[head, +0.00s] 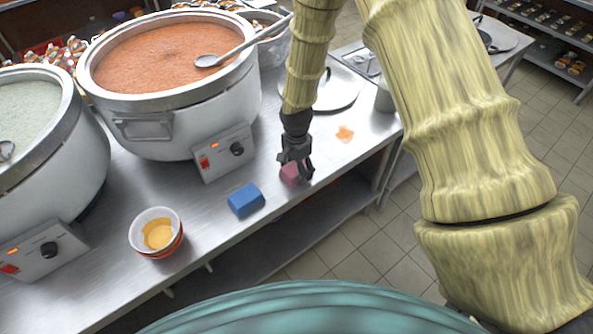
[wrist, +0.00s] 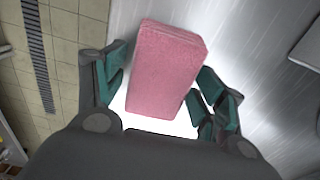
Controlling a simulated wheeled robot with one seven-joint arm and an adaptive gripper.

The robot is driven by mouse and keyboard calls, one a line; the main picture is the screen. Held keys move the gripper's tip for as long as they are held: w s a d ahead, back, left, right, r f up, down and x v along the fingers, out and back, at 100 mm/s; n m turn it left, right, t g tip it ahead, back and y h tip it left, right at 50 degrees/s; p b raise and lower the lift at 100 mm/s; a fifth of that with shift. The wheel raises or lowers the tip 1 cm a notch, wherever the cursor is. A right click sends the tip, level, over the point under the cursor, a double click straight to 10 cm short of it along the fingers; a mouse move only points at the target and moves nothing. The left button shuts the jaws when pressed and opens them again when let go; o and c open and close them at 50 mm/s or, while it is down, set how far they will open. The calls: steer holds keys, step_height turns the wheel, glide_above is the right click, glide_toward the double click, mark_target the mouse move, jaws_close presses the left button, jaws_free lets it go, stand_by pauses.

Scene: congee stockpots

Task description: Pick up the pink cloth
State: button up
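The pink cloth (head: 289,174) is a small folded block on the steel counter near its front edge. In the wrist view the pink cloth (wrist: 165,67) lies between the spread fingers. My gripper (head: 302,174) is directly above and at the cloth, partly hiding it in the head view. In the wrist view my gripper (wrist: 160,95) is open, with a finger on each side of the cloth. A bright gap shows beside the cloth's lower part. The right finger is close to the cloth; I cannot tell whether it touches.
A blue block (head: 246,200) and a bowl (head: 156,233) with yellow contents stand to the left on the counter (head: 215,220). A large pot (head: 180,115) of orange congee stands behind. A round lid (head: 335,92) and an orange spill (head: 345,134) lie to the right.

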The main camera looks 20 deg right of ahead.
steer(key=c, duration=0.5)
steer(key=shift+r+b, duration=1.45)
steer(key=shift+r, duration=3.55)
